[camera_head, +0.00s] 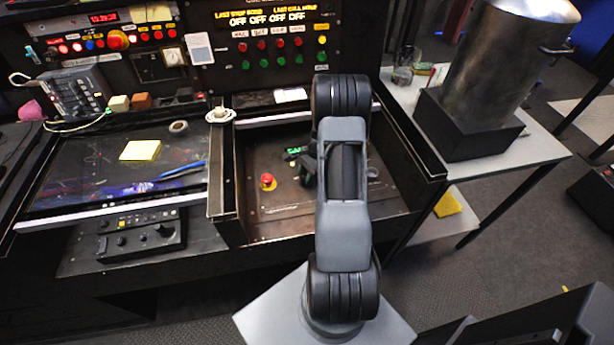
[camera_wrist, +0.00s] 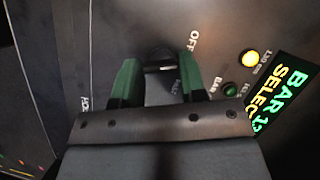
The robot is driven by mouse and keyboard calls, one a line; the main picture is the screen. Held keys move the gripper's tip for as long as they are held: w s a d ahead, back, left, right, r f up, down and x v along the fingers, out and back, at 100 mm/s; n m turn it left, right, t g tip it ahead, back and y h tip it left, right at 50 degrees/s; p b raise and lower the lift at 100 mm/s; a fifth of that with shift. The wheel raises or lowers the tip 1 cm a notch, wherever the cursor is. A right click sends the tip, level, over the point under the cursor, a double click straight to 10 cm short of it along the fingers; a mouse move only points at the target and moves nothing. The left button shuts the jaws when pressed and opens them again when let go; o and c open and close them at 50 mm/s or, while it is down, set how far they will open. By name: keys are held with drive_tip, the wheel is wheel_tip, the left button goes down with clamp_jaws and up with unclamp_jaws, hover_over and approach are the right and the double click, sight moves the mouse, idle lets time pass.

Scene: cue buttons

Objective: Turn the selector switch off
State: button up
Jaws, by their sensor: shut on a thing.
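The selector switch (camera_wrist: 160,58) shows in the wrist view as a dark knob with a pale mark, set on a dark panel beside an "OFF" label (camera_wrist: 193,42). My gripper (camera_wrist: 158,76) has its two green-sided fingers on either side of the knob and is shut on it. The fingers and gripper body hide part of the knob, so I cannot tell its exact position. In the head view my gripper (camera_head: 308,166) is low over the right console panel, largely behind my arm, and the switch is hidden there.
In the head view a red mushroom button (camera_head: 267,181) is left of my gripper. A raised divider (camera_head: 222,180) borders the panel.

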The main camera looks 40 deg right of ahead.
drive_tip(key=shift+w+n+g+b, duration=0.15)
drive_tip(key=shift+n+g, duration=0.2)
drive_tip(key=shift+n, duration=0.65)
drive_tip(key=shift+n+g+b, duration=0.15)
drive_tip(key=shift+n+g, duration=0.2)
drive_tip(key=shift+n, duration=0.65)
drive_tip(key=o, duration=0.9)
drive_tip(key=shift+r, duration=0.1)
drive_tip(key=v, duration=1.3)
drive_tip(key=shift+w+r, duration=0.15)
drive_tip(key=shift+r, duration=0.15)
